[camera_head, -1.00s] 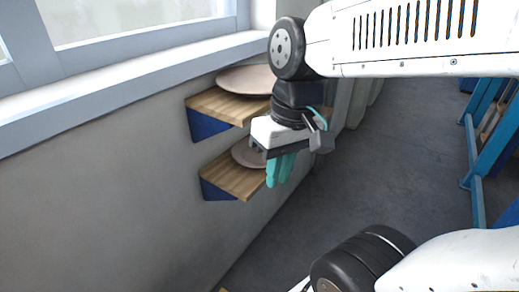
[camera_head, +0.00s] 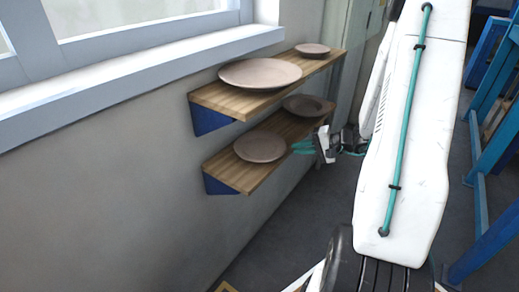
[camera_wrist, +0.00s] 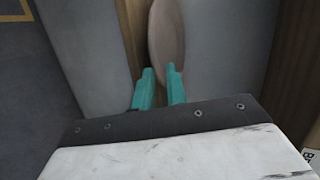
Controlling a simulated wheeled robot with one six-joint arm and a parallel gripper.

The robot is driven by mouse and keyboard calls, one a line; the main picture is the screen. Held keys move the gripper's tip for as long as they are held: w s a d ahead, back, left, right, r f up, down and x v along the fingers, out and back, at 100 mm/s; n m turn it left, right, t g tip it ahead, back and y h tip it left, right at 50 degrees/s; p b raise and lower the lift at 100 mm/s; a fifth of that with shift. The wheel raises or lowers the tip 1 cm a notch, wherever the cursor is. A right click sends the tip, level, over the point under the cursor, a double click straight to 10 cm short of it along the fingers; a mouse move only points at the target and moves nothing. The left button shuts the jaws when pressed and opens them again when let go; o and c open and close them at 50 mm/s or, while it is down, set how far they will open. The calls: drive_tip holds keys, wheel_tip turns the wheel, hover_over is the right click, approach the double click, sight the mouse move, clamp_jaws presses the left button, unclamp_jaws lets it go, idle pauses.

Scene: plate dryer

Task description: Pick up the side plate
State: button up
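Two plates lie on the lower wooden shelf (camera_head: 232,178): a round brown plate (camera_head: 260,146) at the near end and a smaller brown dish with a raised rim (camera_head: 308,105) farther back. The frames do not show for certain which is the side plate. My gripper (camera_head: 303,147) is at the lower shelf's outer edge, just right of the near plate, with its teal fingers pointing toward it. In the wrist view my gripper's teal fingers (camera_wrist: 161,80) are apart, with a plate (camera_wrist: 168,42) seen nearly edge-on just beyond the tips. Whether they touch it I cannot tell.
The upper shelf (camera_head: 222,98) is close above and carries a large plate (camera_head: 260,73) and a small one (camera_head: 312,49). A wall and window sill (camera_head: 150,70) stand behind the shelves.

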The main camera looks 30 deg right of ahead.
sight(283, 151)
drive_tip(key=x, duration=0.5)
drive_tip(key=f+x, duration=0.1)
drive_tip(key=x, duration=0.1)
drive_tip(key=shift+w+d+f, duration=0.15)
drive_tip(key=shift+d, duration=0.15)
clamp_jaws()
